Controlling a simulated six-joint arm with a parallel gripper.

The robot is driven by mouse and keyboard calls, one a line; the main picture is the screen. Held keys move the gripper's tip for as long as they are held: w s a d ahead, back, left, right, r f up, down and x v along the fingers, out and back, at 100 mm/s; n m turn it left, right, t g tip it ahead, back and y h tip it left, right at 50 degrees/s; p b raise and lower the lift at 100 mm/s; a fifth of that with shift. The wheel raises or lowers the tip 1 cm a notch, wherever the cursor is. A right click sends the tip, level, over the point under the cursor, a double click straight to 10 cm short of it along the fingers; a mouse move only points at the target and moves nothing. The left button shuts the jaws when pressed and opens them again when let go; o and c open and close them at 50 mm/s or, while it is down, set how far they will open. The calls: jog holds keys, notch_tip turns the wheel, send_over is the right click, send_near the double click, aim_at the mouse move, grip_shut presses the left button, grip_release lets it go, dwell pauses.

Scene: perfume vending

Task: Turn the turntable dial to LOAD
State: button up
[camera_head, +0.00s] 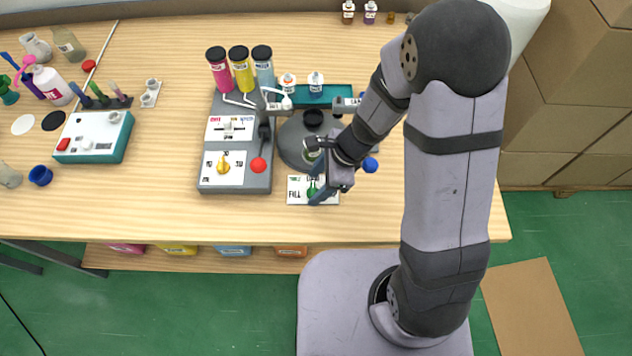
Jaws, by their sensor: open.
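The dial plate (296,197) is a small white panel at the front edge of the grey turntable (292,145). It carries a green knob (312,191) and black lettering. "FILL" reads on its left side; the lettering at its top is partly hidden by my gripper. My gripper (318,190) is open and comes down from the right over the dial, its dark fingers at the green knob. I cannot tell whether the fingers touch the knob or which label its pointer faces. My forearm and wrist hide the turntable's right part.
The grey dispenser (235,187) with a yellow knob (223,165) and red button (258,165) stands just left. Pink, yellow and blue-grey cylinders (242,72) rise behind it. A blue knob (370,165) lies right of my wrist. A teal-sided box (95,137) stands further left.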

jog(key=p+v, duration=0.1)
jog(key=v, duration=0.5)
jog(key=shift+d+r, duration=0.2)
jog(key=shift+r, duration=0.05)
dwell(0.3)
jog(key=s+d+n+g+h, duration=0.3)
jog(key=s+d+n, duration=0.5)
jog(key=n, duration=0.8)
jog(key=d+r+n+t+h, duration=0.1)
jog(key=d+r+n+t, duration=0.1)
jog(key=d+r+t, duration=0.1)
jog(key=shift+w+d+r, duration=0.2)
jog(key=shift+d+r, duration=0.3)
jog(key=shift+r, duration=0.8)
